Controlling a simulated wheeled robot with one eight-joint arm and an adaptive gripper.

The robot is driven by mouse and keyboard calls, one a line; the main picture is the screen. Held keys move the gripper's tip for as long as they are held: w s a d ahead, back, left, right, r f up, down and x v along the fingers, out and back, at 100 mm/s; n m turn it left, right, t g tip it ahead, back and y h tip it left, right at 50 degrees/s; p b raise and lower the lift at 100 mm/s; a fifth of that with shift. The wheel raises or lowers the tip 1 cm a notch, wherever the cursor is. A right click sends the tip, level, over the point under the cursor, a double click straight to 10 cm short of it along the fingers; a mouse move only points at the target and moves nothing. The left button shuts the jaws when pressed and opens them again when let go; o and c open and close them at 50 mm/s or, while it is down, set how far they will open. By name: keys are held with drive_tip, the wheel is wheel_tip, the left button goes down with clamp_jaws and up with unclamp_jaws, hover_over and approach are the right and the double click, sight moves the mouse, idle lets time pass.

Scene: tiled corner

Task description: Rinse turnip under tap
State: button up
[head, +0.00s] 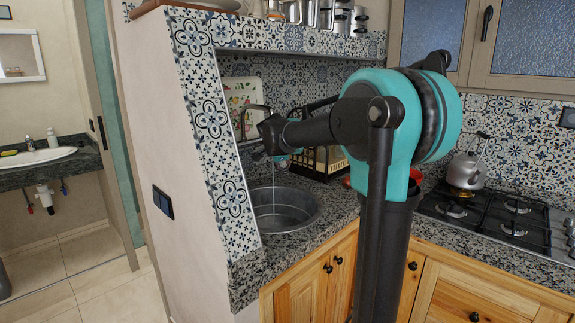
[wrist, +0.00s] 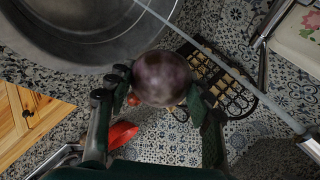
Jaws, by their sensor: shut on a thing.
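A round, dark purple turnip (wrist: 162,78) is held between the two fingers of my gripper (wrist: 163,92) in the wrist view. My gripper is shut on it, above the edge of the round metal sink (wrist: 70,55). A thin stream of water (wrist: 215,58) crosses the wrist view from the tap's spout (wrist: 312,147) toward the sink. The turnip appears beside the stream, not in it. In the head view, the curved chrome tap (head: 243,118) runs water into the sink (head: 285,212). My arm covers much of the gripper there, and I cannot make out the turnip.
A black dish rack (head: 328,160) stands behind the sink, and a patterned tray (head: 242,92) leans near the tap. A red object (wrist: 122,134) lies on the counter. A tiled wall (head: 208,120) bounds the sink's left side. A stove (head: 490,212) with a kettle (head: 466,170) is at right.

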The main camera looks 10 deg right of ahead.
drive_tip(key=w+a+f, duration=0.1)
drive_tip(key=w+a, duration=0.1)
drive_tip(key=w, duration=0.4)
drive_tip(key=shift+w+a, duration=0.2)
drive_tip(key=shift+a, duration=0.2)
drive_tip(key=shift+d, duration=0.15)
idle(0.4)
drive_tip(key=shift+w+d, duration=0.2)
drive_tip(key=shift+d, duration=0.15)
drive_tip(key=shift+a, duration=0.1)
drive_tip(key=shift+s+a, duration=0.2)
drive_tip(key=shift+a, duration=0.2)
drive_tip(key=shift+s+d, duration=0.35)
drive_tip(key=shift+s, duration=0.4)
drive_tip(key=shift+s+d, duration=0.3)
drive_tip(key=shift+s, duration=0.5)
drive_tip(key=shift+s+d, duration=0.35)
drive_tip(key=shift+s, duration=0.4)
drive_tip(key=shift+s, duration=0.1)
drive_tip(key=s+d+r, duration=0.3)
drive_tip(key=s, duration=0.5)
drive_tip(key=shift+d, duration=0.3)
